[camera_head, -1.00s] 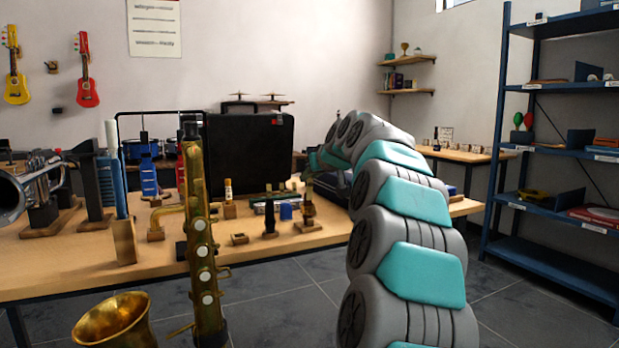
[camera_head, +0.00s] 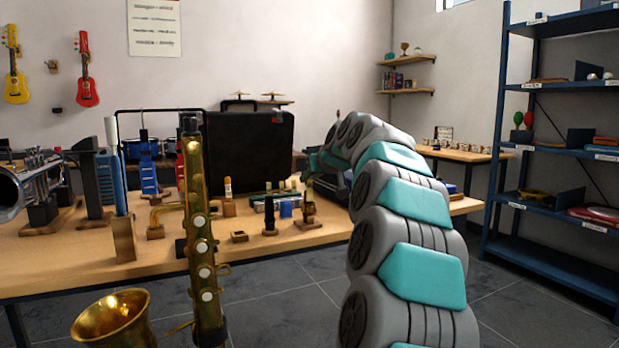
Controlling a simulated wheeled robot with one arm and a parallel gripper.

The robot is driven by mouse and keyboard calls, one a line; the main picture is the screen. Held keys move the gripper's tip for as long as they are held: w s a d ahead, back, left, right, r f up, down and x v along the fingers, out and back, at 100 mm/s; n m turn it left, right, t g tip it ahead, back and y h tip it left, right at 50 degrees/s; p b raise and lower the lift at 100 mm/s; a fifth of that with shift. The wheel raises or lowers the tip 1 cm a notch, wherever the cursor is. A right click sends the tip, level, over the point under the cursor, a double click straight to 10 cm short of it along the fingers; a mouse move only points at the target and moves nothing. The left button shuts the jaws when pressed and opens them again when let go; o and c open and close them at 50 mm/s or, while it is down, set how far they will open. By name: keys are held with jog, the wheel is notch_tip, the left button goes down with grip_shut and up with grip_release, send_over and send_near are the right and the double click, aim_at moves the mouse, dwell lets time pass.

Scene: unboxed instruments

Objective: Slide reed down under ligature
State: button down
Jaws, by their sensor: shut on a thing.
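A black mouthpiece-like piece (camera_head: 270,214) stands upright on a small base near the front of the wooden table. To its right is a small stand with a dark brownish piece (camera_head: 308,208) on it. I cannot tell the reed or the ligature apart at this size.
A brass saxophone (camera_head: 198,240) stands upright in front of the table. A trumpet (camera_head: 32,180) is at the left. A large black case (camera_head: 250,150) stands behind the small items. A small blue block (camera_head: 286,209) lies between the mouthpiece-like piece and the stand. A blue shelf (camera_head: 497,130) is at right.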

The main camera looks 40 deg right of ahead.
jog(key=shift+f+b, duration=1)
jog(key=shift+f, duration=0.35)
dwell(1.8)
jog(key=c, duration=0.8)
grip_release()
jog(key=v, duration=0.8)
